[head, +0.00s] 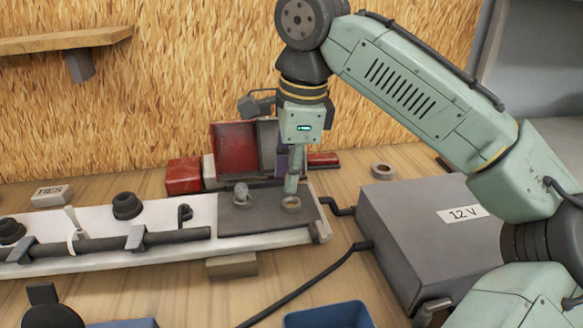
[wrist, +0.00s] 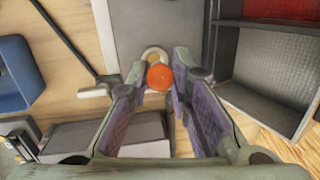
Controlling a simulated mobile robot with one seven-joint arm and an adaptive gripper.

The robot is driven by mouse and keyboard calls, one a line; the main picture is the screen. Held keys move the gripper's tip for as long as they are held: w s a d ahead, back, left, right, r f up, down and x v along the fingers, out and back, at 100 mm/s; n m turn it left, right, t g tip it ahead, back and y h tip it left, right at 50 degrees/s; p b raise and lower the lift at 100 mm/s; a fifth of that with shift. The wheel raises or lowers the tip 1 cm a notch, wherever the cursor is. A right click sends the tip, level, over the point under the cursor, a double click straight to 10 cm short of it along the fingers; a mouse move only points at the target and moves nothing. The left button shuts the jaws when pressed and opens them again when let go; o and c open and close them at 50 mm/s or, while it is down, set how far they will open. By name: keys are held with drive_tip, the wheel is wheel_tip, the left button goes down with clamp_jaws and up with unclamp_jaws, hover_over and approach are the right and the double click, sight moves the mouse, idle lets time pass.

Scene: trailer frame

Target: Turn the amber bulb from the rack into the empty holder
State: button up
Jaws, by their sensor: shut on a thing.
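The amber bulb (wrist: 159,77) shows as an orange dome between my fingertips in the wrist view. My gripper (wrist: 158,86) is shut on it. The ring-shaped holder (wrist: 153,54) lies right under the bulb on the dark plate, partly covered by it. In the head view my gripper (head: 292,188) points down at this holder (head: 291,204), its tips just above or at the ring. The bulb is hidden there by the fingers. Whether the bulb's base is inside the holder, I cannot tell.
A clear bulb (head: 241,191) stands on the same dark plate (head: 262,222), left of the holder. Red and grey bins (head: 234,148) stand close behind. A 12 V box (head: 420,232) with cables is to the right. A blue bin (head: 328,315) is in front.

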drive_tip(key=shift+f, duration=0.1)
drive_tip(key=shift+f, duration=0.45)
drive_tip(key=shift+b, duration=0.3)
drive_tip(key=shift+f, duration=0.6)
drive_tip(key=shift+f+b, duration=0.4)
idle(0.4)
drive_tip(key=m, duration=0.3)
idle(0.4)
drive_tip(key=shift+m, duration=0.3)
